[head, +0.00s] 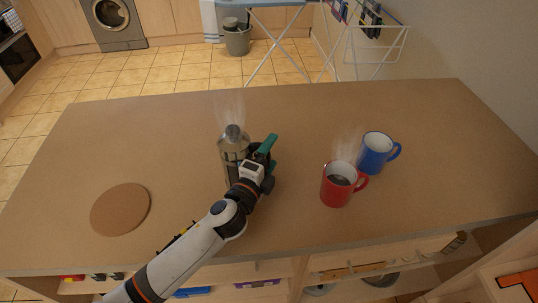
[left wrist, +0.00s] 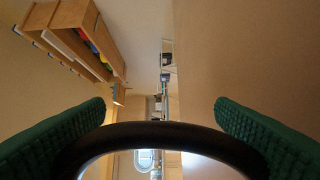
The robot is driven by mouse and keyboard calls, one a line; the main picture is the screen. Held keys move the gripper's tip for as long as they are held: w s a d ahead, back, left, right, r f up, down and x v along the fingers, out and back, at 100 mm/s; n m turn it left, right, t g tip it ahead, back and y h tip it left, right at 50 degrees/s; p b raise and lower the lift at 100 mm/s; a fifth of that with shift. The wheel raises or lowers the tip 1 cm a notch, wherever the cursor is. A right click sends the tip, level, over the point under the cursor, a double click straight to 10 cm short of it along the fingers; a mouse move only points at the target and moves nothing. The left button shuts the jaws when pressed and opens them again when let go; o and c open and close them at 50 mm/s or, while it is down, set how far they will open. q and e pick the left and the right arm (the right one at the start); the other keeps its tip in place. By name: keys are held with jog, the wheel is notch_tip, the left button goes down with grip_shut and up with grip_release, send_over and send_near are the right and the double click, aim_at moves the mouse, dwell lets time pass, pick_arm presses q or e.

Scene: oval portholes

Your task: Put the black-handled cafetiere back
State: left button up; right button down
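The cafetiere (head: 234,150) stands upright on the counter, left of the mugs, with a metal body, a grey lid knob and steam above it. Its black handle, on its right side, is partly hidden by my gripper in the head view. My left gripper (head: 267,163) is at the handle with its green fingers wide apart. In the left wrist view the black handle (left wrist: 155,132) curves across between the open fingers (left wrist: 160,125); I cannot tell whether they touch it. A round brown mat (head: 121,209) lies bare at the left. My right gripper is not in view.
A red mug (head: 337,190) with dark drink and a blue mug (head: 374,157) stand right of the cafetiere. The counter (head: 180,120) is clear between the cafetiere and the mat. Shelves with small items lie below the near edge. A drying rack stands beyond the far edge.

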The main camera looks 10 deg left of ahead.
pick_arm(q)
jog(key=shift+r, duration=0.15)
jog(key=shift+s+a, duration=0.1)
jog(key=shift+s, duration=0.15)
jog(key=b+v, duration=0.2)
jog(key=v, duration=0.8)
jog(key=shift+s+a, duration=0.1)
jog(key=shift+s, duration=0.2)
jog(key=shift+s+a+r, duration=0.1)
jog(key=shift+s, duration=0.3)
